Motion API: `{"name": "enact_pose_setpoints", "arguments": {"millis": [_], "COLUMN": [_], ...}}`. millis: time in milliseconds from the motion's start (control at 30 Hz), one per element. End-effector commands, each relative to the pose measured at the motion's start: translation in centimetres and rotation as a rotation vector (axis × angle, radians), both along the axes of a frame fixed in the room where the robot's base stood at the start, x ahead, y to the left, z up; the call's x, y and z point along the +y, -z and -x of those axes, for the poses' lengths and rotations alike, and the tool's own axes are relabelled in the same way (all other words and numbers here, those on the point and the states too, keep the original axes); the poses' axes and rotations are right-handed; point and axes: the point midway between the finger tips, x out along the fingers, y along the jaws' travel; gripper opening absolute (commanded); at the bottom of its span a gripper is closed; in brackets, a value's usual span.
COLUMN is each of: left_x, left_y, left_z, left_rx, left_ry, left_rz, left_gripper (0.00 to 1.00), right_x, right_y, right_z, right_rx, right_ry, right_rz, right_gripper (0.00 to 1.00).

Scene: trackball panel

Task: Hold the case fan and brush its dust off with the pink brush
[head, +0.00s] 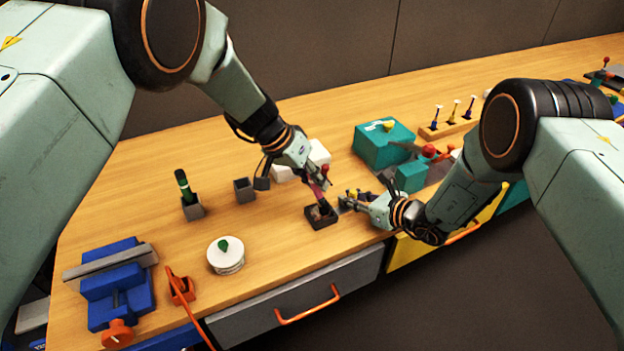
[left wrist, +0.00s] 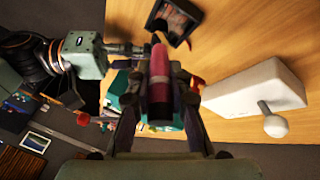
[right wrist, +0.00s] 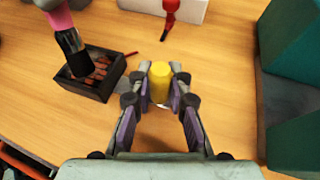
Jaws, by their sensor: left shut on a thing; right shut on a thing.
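The pink brush (left wrist: 160,88) is shut in my left gripper (head: 318,186). In the right wrist view the brush (right wrist: 62,22) points down, its dark bristles at the inside of the case fan (right wrist: 96,78); I cannot tell whether they touch. The fan is a dark square frame with reddish-brown parts inside. It lies on the table in the head view (head: 320,217). My right gripper (right wrist: 160,92) is shut on a yellow knob (right wrist: 160,78) just right of the fan. A grey strip shows between knob and fan; whether they join is unclear.
A white block (right wrist: 180,8) and a red-handled tool (right wrist: 171,14) stand behind the fan. A teal box (head: 384,143) is at the back right. A white round tin (head: 226,256), a blue vise (head: 118,285) and a grey holder (head: 244,189) stand left. Table between is clear.

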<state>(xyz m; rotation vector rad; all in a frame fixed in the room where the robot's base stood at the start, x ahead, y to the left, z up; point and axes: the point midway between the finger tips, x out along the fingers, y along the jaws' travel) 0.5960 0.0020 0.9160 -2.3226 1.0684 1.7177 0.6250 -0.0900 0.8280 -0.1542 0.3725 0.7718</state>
Motion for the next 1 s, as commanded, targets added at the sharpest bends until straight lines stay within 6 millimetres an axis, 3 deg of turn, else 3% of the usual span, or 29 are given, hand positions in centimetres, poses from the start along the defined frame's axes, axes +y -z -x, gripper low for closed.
{"name": "enact_pose_setpoints", "arguments": {"millis": [1000], "left_x": [0.0], "left_y": [0.0], "left_z": [-1.4], "left_rx": [0.001], "left_ry": [0.0], "left_rz": [-0.001], "left_gripper": [0.0], "right_x": [0.0], "right_y": [-0.1], "right_z": [0.0], "right_rx": [-0.001], "right_ry": [0.0], "right_rz": [0.0], "right_gripper": [0.0]}}
